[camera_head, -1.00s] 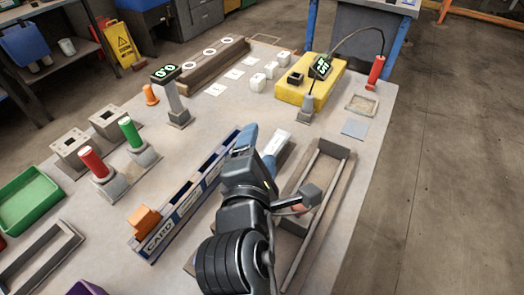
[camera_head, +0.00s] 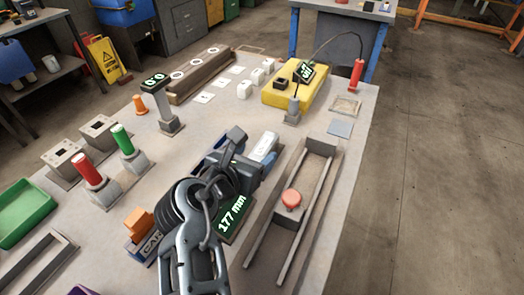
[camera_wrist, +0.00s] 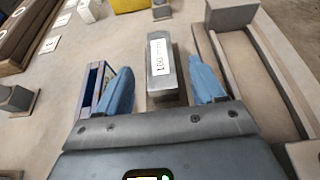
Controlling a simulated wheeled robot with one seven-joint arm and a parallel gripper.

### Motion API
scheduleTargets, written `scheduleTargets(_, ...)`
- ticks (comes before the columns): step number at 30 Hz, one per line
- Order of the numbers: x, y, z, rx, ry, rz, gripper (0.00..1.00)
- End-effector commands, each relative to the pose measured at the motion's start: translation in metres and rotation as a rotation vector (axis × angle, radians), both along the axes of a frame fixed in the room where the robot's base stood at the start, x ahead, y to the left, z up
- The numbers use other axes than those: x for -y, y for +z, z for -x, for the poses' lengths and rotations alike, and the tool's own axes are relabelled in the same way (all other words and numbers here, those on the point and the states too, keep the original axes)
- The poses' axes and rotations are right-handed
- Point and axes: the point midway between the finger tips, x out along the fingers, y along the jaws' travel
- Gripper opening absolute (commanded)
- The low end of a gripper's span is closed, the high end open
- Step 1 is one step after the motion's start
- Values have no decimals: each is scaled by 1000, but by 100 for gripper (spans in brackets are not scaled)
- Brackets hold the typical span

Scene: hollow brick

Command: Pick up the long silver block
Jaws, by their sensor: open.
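The long silver block (camera_wrist: 163,72) lies on the table with a white label on its top, reading what looks like 160. In the wrist view it lies between the two blue fingers of my gripper (camera_wrist: 162,88), which is open, with a gap on both sides. In the head view the block (camera_head: 264,147) shows just beyond my gripper (camera_head: 250,155), and its near part is hidden by my wrist. I cannot tell the height of the fingers over the table.
A blue-sided card tray (camera_wrist: 93,85) stands close on the left. A small sign (camera_head: 233,217) reads 177 mm. A yellow block (camera_head: 284,95) lies farther back.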

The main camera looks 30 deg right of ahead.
Motion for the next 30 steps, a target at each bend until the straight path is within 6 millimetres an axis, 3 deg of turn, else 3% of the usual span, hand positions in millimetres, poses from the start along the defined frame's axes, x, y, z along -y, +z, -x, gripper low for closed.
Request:
scheduleTargets(6, 25, -9, -18, 0, -3, -1, 68)
scheduleTargets(17, 32, -12, -24, 1, 1, -1, 68)
scheduleTargets(30, 32, -12, -23, 1, -1, -1, 27)
